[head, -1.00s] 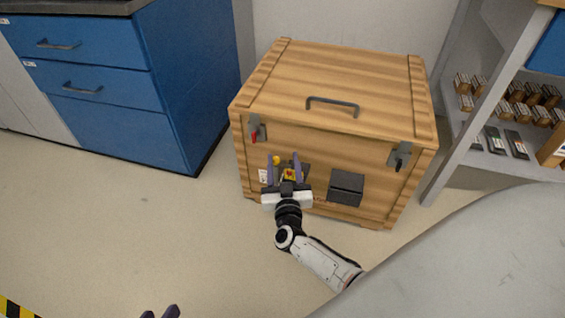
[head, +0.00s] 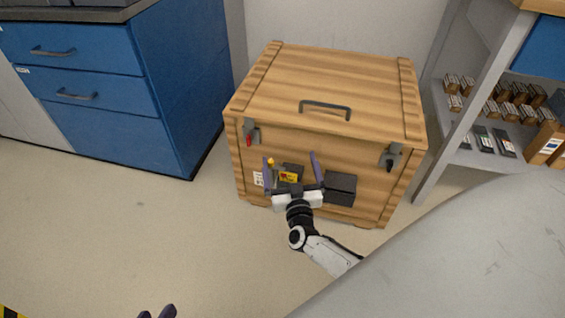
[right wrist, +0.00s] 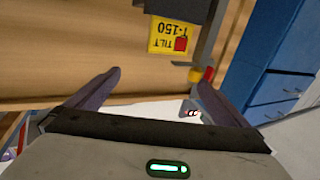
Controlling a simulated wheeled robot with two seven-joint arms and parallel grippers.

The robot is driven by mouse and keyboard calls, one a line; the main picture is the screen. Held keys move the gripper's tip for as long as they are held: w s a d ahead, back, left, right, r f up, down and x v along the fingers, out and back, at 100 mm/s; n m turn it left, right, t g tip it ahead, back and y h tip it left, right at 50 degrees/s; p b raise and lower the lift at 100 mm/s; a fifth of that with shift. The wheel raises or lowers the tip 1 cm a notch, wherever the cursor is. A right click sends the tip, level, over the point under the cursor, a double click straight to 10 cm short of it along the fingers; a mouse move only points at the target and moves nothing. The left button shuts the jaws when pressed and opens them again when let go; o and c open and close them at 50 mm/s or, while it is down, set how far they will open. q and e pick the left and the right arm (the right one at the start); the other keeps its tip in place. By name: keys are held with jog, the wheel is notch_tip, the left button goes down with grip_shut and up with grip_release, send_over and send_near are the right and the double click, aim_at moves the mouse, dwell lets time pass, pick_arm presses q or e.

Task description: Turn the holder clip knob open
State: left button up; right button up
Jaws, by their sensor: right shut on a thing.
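The wooden crate (head: 325,75) carries a dark holder (head: 291,170) with a yellow label on its front face. The label (right wrist: 172,37), reading TILT T-150, shows upside down in the right wrist view. A yellow knob (head: 270,162) sits at the holder's left side; it shows yellow and red in the right wrist view (right wrist: 203,75). My right gripper (head: 292,163) is at the holder, one fingertip at the knob. Its fingers stand well apart; I take it as shut on the knob, though the grip is not clearly visible. My left gripper (head: 158,312) barely shows at the bottom edge.
The crate front also has a red-tipped latch (head: 250,133), a dark latch (head: 391,157) and a dark box (head: 340,189). Blue drawers (head: 90,90) stand at left, a grey shelf (head: 470,90) at right.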

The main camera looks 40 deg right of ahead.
jog(key=s+d, duration=0.3)
jog(key=d, duration=0.2)
jog(key=shift+s+d+f+h+p, duration=0.15)
jog(key=shift+s+d+h+p, duration=0.15)
jog(key=shift+p, duration=0.15)
jog(key=shift+s+d, duration=0.3)
jog(key=c, duration=0.5)
jog(key=shift+s+d, duration=0.15)
jog(key=shift+d, duration=0.05)
jog(key=c, duration=0.7)
jog(key=shift+s+d, duration=0.1)
